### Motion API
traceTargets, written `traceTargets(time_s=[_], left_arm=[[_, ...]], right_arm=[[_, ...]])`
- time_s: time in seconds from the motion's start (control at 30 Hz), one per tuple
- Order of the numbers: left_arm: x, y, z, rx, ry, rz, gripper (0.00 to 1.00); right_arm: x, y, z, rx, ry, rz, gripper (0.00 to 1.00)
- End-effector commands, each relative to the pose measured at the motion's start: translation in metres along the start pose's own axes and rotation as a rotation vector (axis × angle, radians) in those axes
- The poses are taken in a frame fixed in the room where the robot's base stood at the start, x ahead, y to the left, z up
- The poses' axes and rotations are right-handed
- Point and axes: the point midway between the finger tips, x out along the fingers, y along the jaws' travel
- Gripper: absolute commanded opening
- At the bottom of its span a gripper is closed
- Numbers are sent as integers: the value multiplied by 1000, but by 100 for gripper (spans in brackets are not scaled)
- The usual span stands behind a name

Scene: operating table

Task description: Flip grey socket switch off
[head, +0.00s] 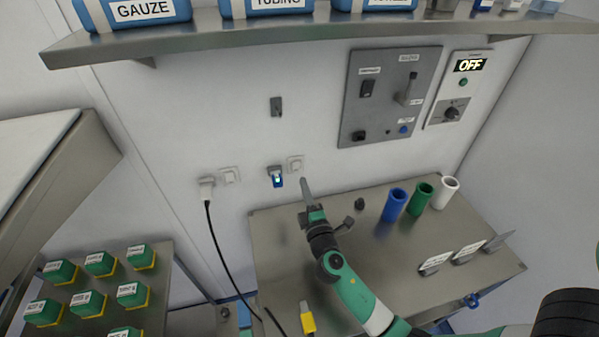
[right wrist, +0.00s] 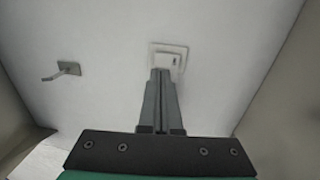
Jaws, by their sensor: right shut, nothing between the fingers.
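A pale grey-white wall socket plate (head: 295,163) sits low on the back wall, just above the tip of my right gripper (head: 305,183). In the right wrist view, a square light plate (right wrist: 172,52) with a raised middle and a small dark mark is straight ahead. The right fingers (right wrist: 161,74) are shut, empty, and overlap its lower edge; I cannot tell whether they touch it. A second pale plate (head: 230,175) is further left, beside a pale plug (head: 207,188) with a black cable. My left gripper is not in view.
A blue-and-white item (head: 277,177) is on the wall left of the near plate. A grey wall fitting (head: 276,106) is above. A grey control panel (head: 390,95) and an OFF display box (head: 460,88) are upper right. Blue (head: 394,205), green and white cups stand on the steel table (head: 280,230).

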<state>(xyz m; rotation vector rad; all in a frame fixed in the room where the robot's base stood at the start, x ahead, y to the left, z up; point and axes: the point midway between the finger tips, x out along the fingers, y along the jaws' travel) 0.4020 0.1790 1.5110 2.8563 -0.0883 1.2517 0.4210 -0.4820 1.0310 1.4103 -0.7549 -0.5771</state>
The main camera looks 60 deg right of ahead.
Motion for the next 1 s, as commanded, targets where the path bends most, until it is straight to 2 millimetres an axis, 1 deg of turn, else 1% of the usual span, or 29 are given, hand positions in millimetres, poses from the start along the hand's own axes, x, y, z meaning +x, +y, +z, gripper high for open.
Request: traceTargets(time_s=[0.03,0.1,0.2,0.3,0.43,0.77,0.87,1.0], left_arm=[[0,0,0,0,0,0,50],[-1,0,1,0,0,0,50],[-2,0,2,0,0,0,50],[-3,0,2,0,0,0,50],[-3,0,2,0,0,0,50],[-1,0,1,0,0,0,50],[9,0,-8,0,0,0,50],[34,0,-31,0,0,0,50]], right_arm=[[11,0,0,1,-1,1,0],[25,0,0,1,-2,1,0],[40,0,0,0,-1,0,0],[50,-1,0,1,0,0,0],[56,0,0,1,2,-1,0],[56,1,0,1,2,-3,0],[59,7,0,1,1,-24,0],[66,16,0,2,0,-91,0]])
